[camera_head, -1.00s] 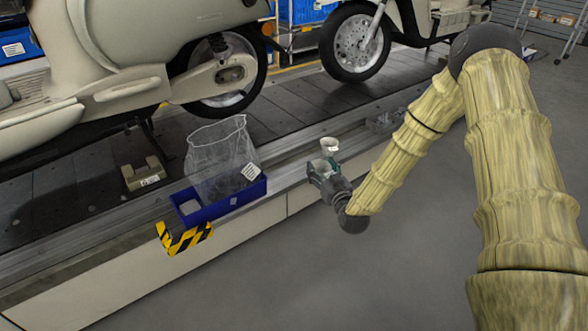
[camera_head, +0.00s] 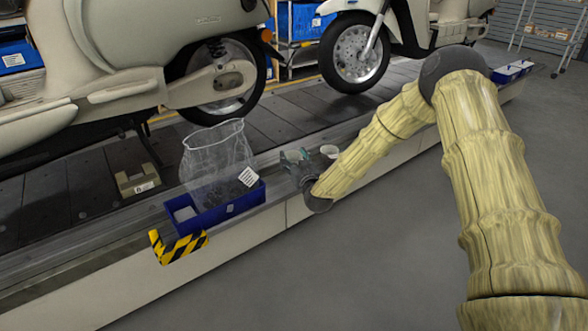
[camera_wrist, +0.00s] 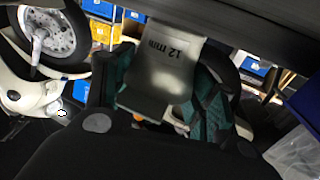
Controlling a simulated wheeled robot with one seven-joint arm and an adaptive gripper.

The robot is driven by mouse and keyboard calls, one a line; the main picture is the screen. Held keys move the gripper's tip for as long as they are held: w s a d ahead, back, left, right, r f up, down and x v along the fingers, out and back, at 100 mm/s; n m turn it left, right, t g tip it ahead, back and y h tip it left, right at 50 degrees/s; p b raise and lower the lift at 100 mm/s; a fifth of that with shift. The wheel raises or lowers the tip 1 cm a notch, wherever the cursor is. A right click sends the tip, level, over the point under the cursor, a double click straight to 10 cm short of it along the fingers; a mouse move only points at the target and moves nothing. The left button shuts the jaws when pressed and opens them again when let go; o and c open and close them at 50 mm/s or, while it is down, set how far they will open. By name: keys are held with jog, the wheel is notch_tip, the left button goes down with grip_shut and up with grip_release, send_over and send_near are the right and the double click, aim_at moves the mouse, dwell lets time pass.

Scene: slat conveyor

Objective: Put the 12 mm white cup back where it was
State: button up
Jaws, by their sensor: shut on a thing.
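The white cup marked "12 mm" (camera_wrist: 163,72) is between the teal fingers of my gripper (camera_wrist: 160,90) in the wrist view, its label upside down there. In the head view my gripper (camera_head: 294,158) is over the conveyor's near ledge, just right of the blue bin. It is shut on the cup, which is mostly hidden by the fingers there. Whether the cup touches the ledge I cannot tell. A second white cup (camera_head: 329,151) shows just right of my gripper, partly behind my arm.
The blue bin (camera_head: 236,205) with a clear bag (camera_head: 215,155) stands on the ledge close to the left of my gripper. A yellow-black striped corner (camera_head: 178,246) is at its front. A beige block (camera_head: 138,182) lies on the slats. Scooters (camera_head: 150,50) stand behind.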

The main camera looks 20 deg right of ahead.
jog(key=shift+f+b, duration=0.9)
jog(key=shift+f, duration=0.75)
jog(key=shift+f, duration=0.2)
jog(key=o, duration=1.1)
jog(key=shift+r, duration=0.15)
